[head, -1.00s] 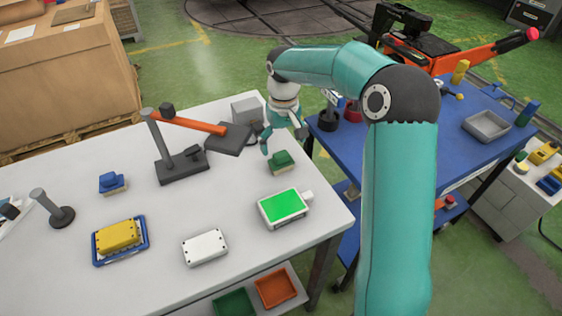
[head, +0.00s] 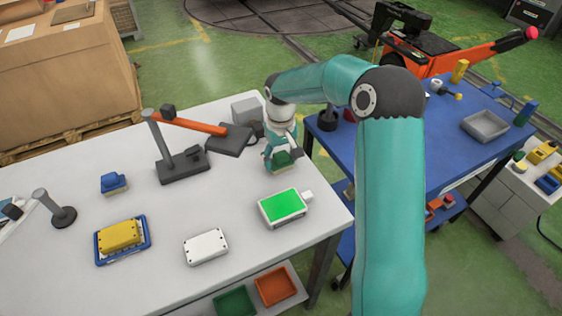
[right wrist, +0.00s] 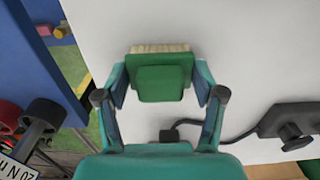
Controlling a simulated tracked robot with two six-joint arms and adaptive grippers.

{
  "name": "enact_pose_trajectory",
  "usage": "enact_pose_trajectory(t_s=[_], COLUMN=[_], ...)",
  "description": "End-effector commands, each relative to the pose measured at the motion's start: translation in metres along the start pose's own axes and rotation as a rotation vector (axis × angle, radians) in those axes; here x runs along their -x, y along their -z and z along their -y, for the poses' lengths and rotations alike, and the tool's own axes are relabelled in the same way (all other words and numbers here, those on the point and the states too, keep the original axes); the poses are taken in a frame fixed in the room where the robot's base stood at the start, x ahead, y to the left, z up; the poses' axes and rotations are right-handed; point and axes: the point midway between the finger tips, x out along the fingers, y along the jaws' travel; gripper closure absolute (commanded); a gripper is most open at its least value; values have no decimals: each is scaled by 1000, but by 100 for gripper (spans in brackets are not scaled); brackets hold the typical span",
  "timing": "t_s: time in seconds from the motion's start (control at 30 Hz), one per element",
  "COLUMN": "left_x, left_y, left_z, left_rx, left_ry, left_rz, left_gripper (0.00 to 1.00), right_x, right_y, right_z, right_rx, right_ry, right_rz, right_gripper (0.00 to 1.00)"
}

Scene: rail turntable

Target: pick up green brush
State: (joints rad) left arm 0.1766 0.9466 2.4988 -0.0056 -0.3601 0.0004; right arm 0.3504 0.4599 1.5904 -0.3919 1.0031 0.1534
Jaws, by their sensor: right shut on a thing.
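The green brush (head: 283,161) is on the white table near its right edge, with my right gripper (head: 281,156) down around it. In the right wrist view the green brush (right wrist: 161,80) shows a green block with pale bristles along its far side. The fingers of my right gripper (right wrist: 162,92) are shut on it, one on each side. I cannot tell whether the bristles still touch the table. My left gripper is not in view.
A device with a green face (head: 284,208) lies in front of the brush. A stand with an orange arm (head: 190,122) is to the left, and a grey box (head: 247,112) is behind.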

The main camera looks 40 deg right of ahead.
Motion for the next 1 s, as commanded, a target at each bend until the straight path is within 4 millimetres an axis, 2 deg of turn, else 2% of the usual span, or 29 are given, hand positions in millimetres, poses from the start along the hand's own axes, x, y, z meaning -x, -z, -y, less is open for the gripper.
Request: enact_pose_trajectory(t_s=[0.03, 0.1, 0.37, 0.57, 0.77, 0.87, 1.0], left_x=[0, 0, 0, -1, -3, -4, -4], left_y=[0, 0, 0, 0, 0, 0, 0], left_z=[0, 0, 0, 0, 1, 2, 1], left_rx=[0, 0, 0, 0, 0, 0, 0], left_ry=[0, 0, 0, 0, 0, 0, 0], left_rz=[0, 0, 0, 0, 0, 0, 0], left_gripper=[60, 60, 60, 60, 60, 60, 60], right_x=[0, 0, 1, 11, 40, 63, 104], right_y=[0, 0, 0, 1, 1, 0, 1], right_z=[0, 0, 0, 0, 0, 0, 0], right_rx=[0, 0, -1, -1, -2, -2, -1], right_ry=[0, 0, 0, -1, -1, 1, 0], right_rz=[0, -1, -1, -4, -6, -8, -9], right_gripper=[59, 67, 67, 67, 67, 67, 67])
